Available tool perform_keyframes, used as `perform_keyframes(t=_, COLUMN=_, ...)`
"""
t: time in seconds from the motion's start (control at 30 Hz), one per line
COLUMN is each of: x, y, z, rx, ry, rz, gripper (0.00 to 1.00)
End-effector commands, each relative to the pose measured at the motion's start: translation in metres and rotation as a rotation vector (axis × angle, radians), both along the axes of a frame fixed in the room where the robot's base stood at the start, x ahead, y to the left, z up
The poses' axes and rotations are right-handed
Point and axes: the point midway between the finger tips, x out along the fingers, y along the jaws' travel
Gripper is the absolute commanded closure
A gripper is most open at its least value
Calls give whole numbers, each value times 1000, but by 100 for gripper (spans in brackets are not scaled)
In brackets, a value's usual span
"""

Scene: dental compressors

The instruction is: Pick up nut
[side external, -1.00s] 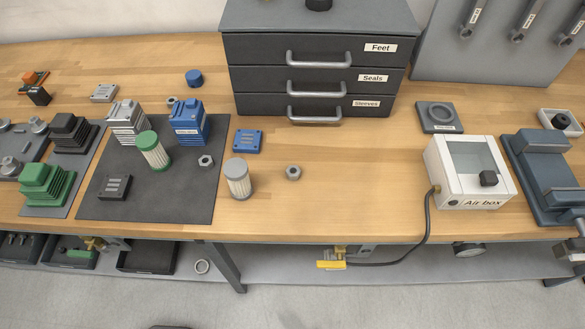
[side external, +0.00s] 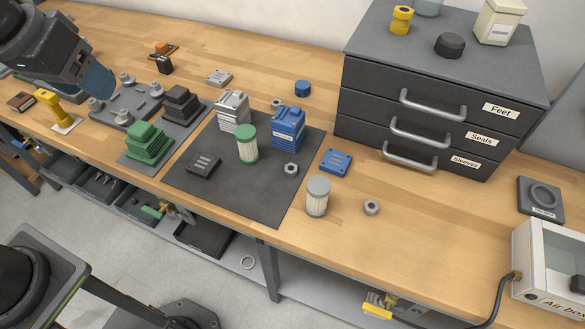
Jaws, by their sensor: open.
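A grey hex nut (side external: 371,207) lies on the bare wooden bench, right of the grey-capped filter. A second nut (side external: 291,170) lies on the dark mat, near the blue ribbed block. A third small grey nut-like piece (side external: 277,104) is behind that block, partly hidden. My gripper (side external: 98,84) is at the upper left, above the grey fixture plate and far from all of these. It is open; its tips show only in part and nothing is seen between them.
The dark mat (side external: 240,195) holds a green-capped filter (side external: 247,146), silver and blue ribbed blocks and a black slotted plate. The grey-capped filter (side external: 317,196) stands beside the nut on the bench. A drawer cabinet (side external: 440,85) rises behind.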

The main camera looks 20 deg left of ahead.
Motion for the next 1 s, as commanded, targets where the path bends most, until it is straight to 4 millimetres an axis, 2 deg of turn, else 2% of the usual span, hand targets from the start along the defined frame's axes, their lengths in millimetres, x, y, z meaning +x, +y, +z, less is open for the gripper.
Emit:
perform_keyframes(t=0.03, x=17, y=-12, z=1, rx=-11, ry=33, rz=9, gripper=42)
perform_keyframes(t=0.1, x=38, y=-27, z=2, rx=-27, ry=71, rz=35, gripper=42)
perform_keyframes(t=0.27, x=85, y=-70, z=-7, rx=-49, ry=156, rz=96, gripper=42)
perform_keyframes(t=0.37, x=110, y=-101, z=-21, rx=-54, ry=209, rz=135, gripper=42)
perform_keyframes(t=0.5, x=139, y=-148, z=-50, rx=-50, ry=277, rz=195, gripper=42)
perform_keyframes(t=0.6, x=153, y=-181, z=-75, rx=-40, ry=320, rz=235, gripper=42)
perform_keyframes(t=0.73, x=162, y=-213, z=-104, rx=-25, ry=358, rz=280, gripper=42)
perform_keyframes(t=0.83, x=165, y=-228, z=-118, rx=-19, ry=373, rz=304, gripper=42)
perform_keyframes(t=1.0, x=165, y=-237, z=-134, rx=-13, ry=384, rz=318, gripper=42)
